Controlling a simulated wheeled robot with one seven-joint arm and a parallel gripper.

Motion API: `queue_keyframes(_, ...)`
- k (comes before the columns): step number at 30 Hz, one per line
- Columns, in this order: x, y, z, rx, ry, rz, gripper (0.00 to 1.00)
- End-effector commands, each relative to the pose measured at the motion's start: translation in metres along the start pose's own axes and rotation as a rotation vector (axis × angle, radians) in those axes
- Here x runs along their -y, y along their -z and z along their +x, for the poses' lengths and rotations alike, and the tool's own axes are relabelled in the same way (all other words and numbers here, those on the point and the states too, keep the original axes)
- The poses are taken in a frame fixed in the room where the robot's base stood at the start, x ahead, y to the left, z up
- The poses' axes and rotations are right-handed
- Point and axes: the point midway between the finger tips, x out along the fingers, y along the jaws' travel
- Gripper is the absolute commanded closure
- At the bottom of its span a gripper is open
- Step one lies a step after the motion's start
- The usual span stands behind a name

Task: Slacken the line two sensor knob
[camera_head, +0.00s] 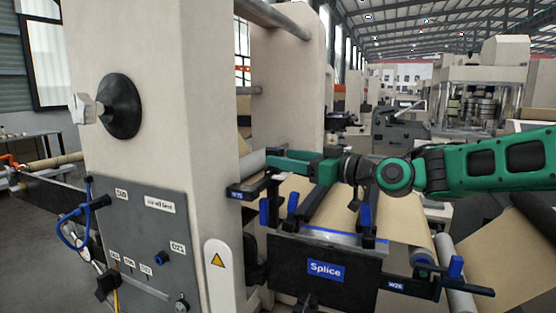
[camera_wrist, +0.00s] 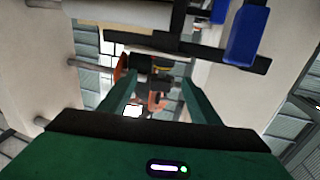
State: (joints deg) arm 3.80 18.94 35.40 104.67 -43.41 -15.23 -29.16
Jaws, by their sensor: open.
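Blue knobs sit on black brackets around the Splice table (camera_head: 325,270). One blue knob (camera_head: 455,267) is on the right bar, labelled W26 or similar. Other upright blue parts (camera_head: 264,212) stand at the table's left end, by a bracket (camera_head: 240,192) labelled W25 or similar. I cannot tell which is the line two sensor knob. My gripper (camera_head: 275,160) reaches left above that left bracket, beside the cream column. In the wrist view my gripper (camera_wrist: 160,85) is open, with nothing between its fingers. A blue knob (camera_wrist: 246,35) on a black bar (camera_wrist: 185,45) is above and right of the fingers, apart from them.
The cream machine column (camera_head: 160,140) carries a large black knob (camera_head: 120,105) and a grey panel (camera_head: 150,240) with labels, cables and a small blue knob (camera_head: 160,258). Brown paper (camera_head: 410,225) runs under my arm. A pale roller (camera_head: 455,285) is at right.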

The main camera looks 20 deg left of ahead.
Motion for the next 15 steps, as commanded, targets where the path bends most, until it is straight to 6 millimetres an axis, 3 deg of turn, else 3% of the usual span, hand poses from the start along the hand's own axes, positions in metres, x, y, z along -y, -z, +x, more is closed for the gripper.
queue_keyframes(6, -0.002, -0.001, -0.039, 0.002, -0.004, 0.001, 0.43)
queue_keyframes(15, -0.002, -0.002, -0.059, 0.001, -0.002, 0.002, 0.43)
